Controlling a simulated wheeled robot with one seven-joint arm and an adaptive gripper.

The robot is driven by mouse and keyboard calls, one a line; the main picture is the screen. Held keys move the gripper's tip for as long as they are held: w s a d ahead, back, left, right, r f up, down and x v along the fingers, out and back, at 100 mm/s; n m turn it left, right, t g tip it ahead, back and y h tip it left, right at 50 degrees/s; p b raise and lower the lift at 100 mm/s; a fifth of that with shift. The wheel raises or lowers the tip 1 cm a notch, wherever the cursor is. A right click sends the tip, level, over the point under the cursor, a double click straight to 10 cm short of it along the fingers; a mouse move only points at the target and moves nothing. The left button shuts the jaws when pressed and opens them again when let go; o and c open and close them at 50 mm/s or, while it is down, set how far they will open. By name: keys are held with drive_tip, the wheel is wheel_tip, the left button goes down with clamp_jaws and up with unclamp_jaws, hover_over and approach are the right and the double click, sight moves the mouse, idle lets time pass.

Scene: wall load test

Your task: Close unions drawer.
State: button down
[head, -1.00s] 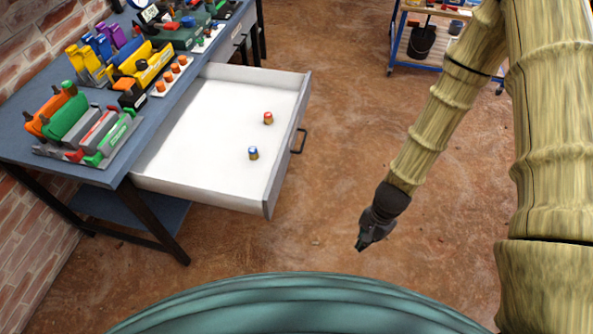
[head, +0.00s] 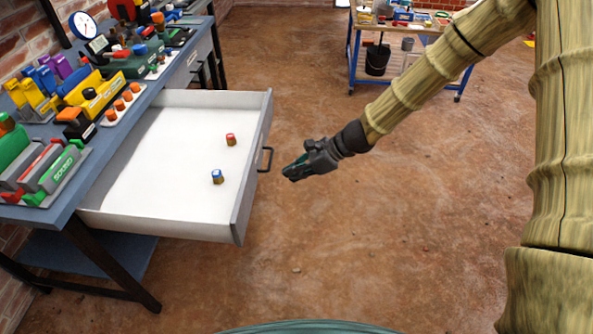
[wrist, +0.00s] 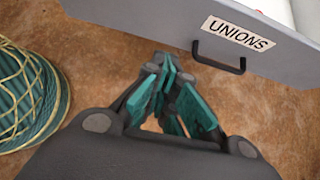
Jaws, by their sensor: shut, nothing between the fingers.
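The unions drawer (head: 244,198) is pulled out from the blue workbench. It is white inside, with a grey front. In the wrist view its front (wrist: 150,22) bears a label reading UNIONS (wrist: 238,33) and a black handle (wrist: 218,62). Two small fittings stand in the drawer, one with a red top (head: 231,140) and one with a blue top (head: 217,177). My gripper (head: 287,174) is shut and empty, just right of the handle in the head view and apart from it. In the wrist view its teal fingers (wrist: 168,68) point toward the drawer front.
The workbench top (head: 84,178) carries several coloured tools and a dial gauge (head: 83,25). A blue-framed cart (head: 352,60) with a black bucket (head: 377,60) stands at the back. The brown floor right of the drawer is clear.

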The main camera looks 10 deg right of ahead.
drive_tip(key=shift+w+a+f, duration=0.4)
drive_tip(key=shift+a+f, duration=0.35)
drive_tip(key=shift+a, duration=0.65)
drive_tip(key=shift+w+a+f, duration=0.35)
drive_tip(key=shift+a+f, duration=0.35)
drive_tip(key=shift+a, duration=0.65)
drive_tip(key=shift+w+a+f, duration=0.4)
drive_tip(key=shift+a+f, duration=0.35)
drive_tip(key=shift+a, duration=0.65)
